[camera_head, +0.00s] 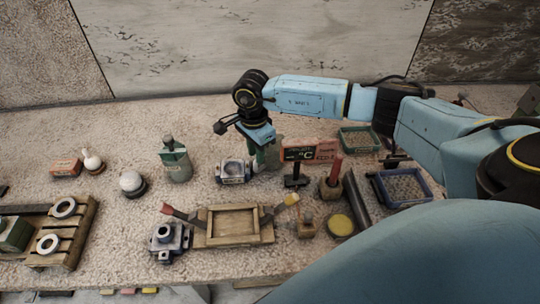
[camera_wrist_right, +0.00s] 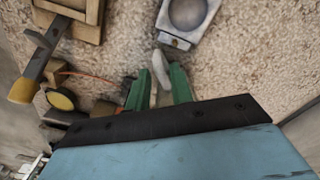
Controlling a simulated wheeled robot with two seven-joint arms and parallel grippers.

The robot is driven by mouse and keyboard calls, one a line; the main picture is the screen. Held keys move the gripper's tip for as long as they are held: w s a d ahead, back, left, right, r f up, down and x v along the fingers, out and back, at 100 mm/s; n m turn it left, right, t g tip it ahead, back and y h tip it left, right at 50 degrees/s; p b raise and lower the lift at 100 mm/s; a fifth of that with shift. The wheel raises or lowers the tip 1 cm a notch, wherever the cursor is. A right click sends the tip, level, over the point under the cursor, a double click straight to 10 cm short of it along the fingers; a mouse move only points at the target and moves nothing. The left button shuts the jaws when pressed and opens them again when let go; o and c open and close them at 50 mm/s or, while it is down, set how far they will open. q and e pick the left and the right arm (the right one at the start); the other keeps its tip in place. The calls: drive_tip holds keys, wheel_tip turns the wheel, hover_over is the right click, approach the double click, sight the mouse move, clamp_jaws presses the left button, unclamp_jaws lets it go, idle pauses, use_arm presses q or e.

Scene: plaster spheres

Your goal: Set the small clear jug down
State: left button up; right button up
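My right gripper (camera_head: 262,160) reaches down over the middle of the table, its green fingers low near the tabletop. In the wrist view, the right gripper's fingers (camera_wrist_right: 160,85) are a little apart, with a pale, see-through piece between them. I take this to be part of the small clear jug (camera_wrist_right: 161,68). Faint greenish glass also shows beside the fingers in the head view. The jug is mostly hidden by the fingers, and I cannot tell if its base touches the table. My left gripper is not in view.
A grey square block with a round hollow (camera_head: 234,171) stands just left of the gripper. A wooden frame (camera_head: 233,222) lies in front. Blue (camera_head: 405,187) and green trays are at right.

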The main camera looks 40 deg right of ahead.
sight(255, 161)
drive_tip(key=f, duration=0.4)
drive_tip(key=shift+s+a+f, duration=0.15)
drive_tip(key=shift+a+f, duration=0.1)
drive_tip(key=shift+a, duration=0.05)
clamp_jaws()
